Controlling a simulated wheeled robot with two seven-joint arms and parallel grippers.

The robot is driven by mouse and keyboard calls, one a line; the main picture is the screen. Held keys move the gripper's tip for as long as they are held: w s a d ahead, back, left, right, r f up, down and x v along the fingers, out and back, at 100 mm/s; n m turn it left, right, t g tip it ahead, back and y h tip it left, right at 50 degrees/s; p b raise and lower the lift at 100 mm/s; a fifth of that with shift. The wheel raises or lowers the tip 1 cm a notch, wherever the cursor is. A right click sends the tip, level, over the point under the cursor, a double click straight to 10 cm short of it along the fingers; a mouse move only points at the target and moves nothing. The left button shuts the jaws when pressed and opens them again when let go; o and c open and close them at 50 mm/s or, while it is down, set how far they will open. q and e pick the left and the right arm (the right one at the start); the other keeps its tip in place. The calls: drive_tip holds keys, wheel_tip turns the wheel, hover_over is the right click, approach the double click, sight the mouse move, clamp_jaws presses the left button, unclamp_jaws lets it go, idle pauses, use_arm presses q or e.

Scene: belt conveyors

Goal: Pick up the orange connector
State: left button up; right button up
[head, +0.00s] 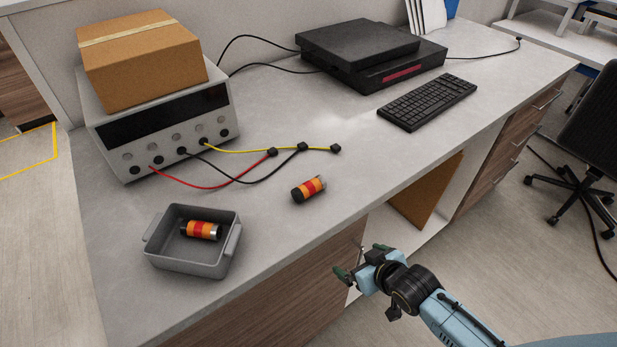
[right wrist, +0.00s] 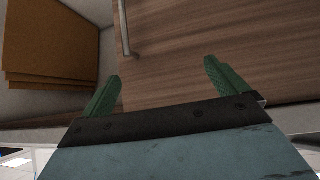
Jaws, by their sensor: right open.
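One orange connector (head: 309,189), a short cylinder with red and dark bands, lies on its side on the grey worktop near the front edge. A second, similar orange connector (head: 202,230) lies inside the grey tray (head: 187,270). My right gripper (head: 360,262) is off the front of the worktop, below and to the right of the loose connector, apart from it. In the right wrist view its green fingers (right wrist: 162,88) are spread with nothing between them, facing the wooden cabinet front. Neither connector shows in that view. My left gripper is not in view.
A grey instrument (head: 163,133) with a cardboard box (head: 141,62) on top stands at the back left. Red, black and yellow leads (head: 250,152) lie behind the loose connector. A keyboard (head: 428,101) and black device (head: 372,58) are farther back. A drawer handle (right wrist: 123,28) is near my right fingers.

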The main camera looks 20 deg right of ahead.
sight(311, 186)
drive_tip(key=w+a+r+n+t+y+p, duration=0.1)
drive_tip(key=w+a+r+t, duration=0.1)
drive_tip(key=r, duration=0.6)
drive_tip(key=w+a+r+t+y+p, duration=0.1)
drive_tip(key=w+a+r+y, duration=0.1)
drive_tip(key=r, duration=0.6)
drive_tip(key=x, duration=0.4)
drive_tip(key=r+x, duration=0.1)
drive_tip(key=x, duration=0.2)
drive_tip(key=shift+w+d, duration=0.1)
drive_tip(key=shift+w, duration=0.25)
drive_tip(key=shift+r+x, duration=0.15)
drive_tip(key=shift+x, duration=1.35)
drive_tip(key=shift+r+x, duration=0.1)
drive_tip(key=shift+x, duration=1.4)
drive_tip(key=shift+w, duration=0.1)
drive_tip(key=c, duration=1.1)
